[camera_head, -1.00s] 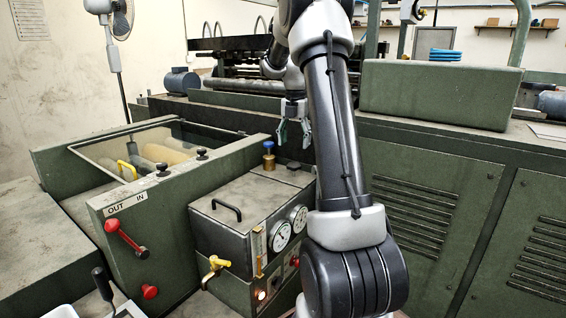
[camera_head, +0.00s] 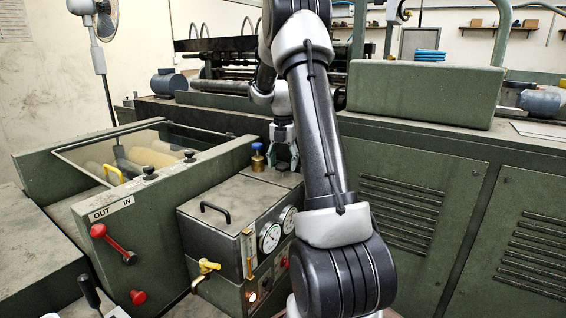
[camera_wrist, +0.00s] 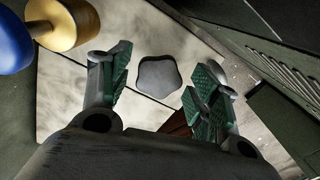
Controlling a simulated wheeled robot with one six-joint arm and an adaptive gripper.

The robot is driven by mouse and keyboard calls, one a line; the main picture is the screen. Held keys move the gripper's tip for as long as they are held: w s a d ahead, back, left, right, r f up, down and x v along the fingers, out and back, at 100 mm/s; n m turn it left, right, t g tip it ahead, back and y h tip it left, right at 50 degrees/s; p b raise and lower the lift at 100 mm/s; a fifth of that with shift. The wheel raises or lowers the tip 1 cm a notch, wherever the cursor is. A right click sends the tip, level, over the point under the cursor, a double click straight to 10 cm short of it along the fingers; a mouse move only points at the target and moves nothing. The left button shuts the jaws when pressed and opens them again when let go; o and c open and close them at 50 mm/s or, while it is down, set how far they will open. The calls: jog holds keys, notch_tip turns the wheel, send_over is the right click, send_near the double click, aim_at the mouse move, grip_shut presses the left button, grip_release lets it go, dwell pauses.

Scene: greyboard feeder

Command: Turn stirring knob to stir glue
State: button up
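A dark grey lobed knob (camera_wrist: 158,76), which I take to be the stirring knob, sits on the light metal top of the glue box (camera_head: 235,195). In the wrist view it lies between my gripper's two green-padded fingers, with a visible gap on each side. My gripper (camera_head: 282,158) points down over the back right of the box top. Its fingers are spread and hold nothing. In the head view the knob is too small and too covered by the fingers to make out clearly.
A brass post with a blue cap (camera_head: 257,156) stands close to the left of my gripper; it also shows in the wrist view (camera_wrist: 68,22). The box has a black handle (camera_head: 215,211), gauges (camera_head: 270,237) and a yellow tap (camera_head: 207,267). A green cabinet (camera_head: 410,200) stands on the right.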

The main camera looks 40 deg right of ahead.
jog(key=c, duration=0.7)
jog(key=shift+m, duration=0.3)
